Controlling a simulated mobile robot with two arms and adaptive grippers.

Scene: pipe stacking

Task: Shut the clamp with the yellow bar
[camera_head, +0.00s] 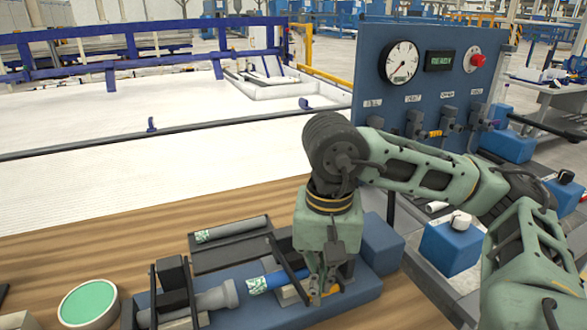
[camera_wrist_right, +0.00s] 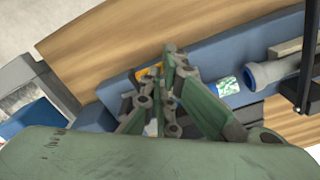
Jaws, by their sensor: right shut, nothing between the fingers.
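The blue clamping base (camera_head: 350,297) sits on the wooden table, with a small part of a yellow bar (camera_head: 331,291) showing low at its right end, by my fingertips. The yellow bar also shows as an orange patch in the right wrist view (camera_wrist_right: 149,72). My right gripper (camera_head: 322,287) points down over this end; its fingers are shut and empty, close to the bar. Whether they touch it I cannot tell. A blue pipe with a green-white label (camera_head: 260,284) lies in the base, against a grey socket pipe (camera_head: 215,297). My gripper hides much of the clamp. My left gripper is not in view.
A grey pipe (camera_head: 232,229) lies on a dark tray behind the base. Black upright frames stand on the base. A round green-topped dish (camera_head: 88,303) is at front left. A blue gauge panel (camera_head: 430,70) stands behind at right. The table's back left is clear.

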